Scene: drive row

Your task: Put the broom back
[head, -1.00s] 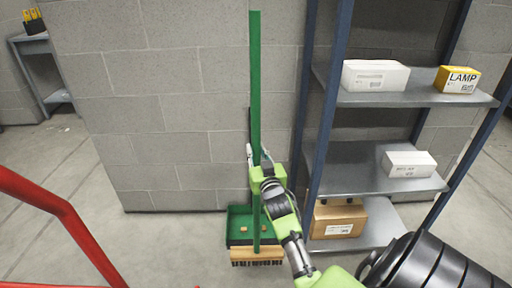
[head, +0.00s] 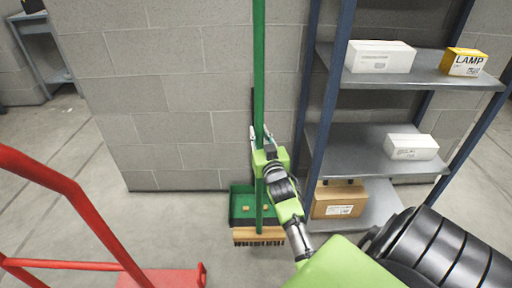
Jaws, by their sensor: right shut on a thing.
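The broom (head: 259,78) has a long green handle and a wooden head with dark bristles. It stands upright in front of the grey block wall, left of the shelf rack. My right gripper (head: 263,143) is shut on the broom handle, partway up. Behind the broom head, a green dustpan (head: 242,203) sits at the foot of the wall, with small brown bits in it. The broom head partly covers the dustpan. A thin dark upright piece shows behind the handle; what it is I cannot tell. My left gripper is not in view.
A blue-framed rack with grey shelves (head: 350,136) stands right of the broom. It holds white boxes (head: 380,56), a yellow lamp box (head: 463,62) and a cardboard box (head: 339,199). A red metal cart (head: 75,205) is at the lower left. Floor is clear between.

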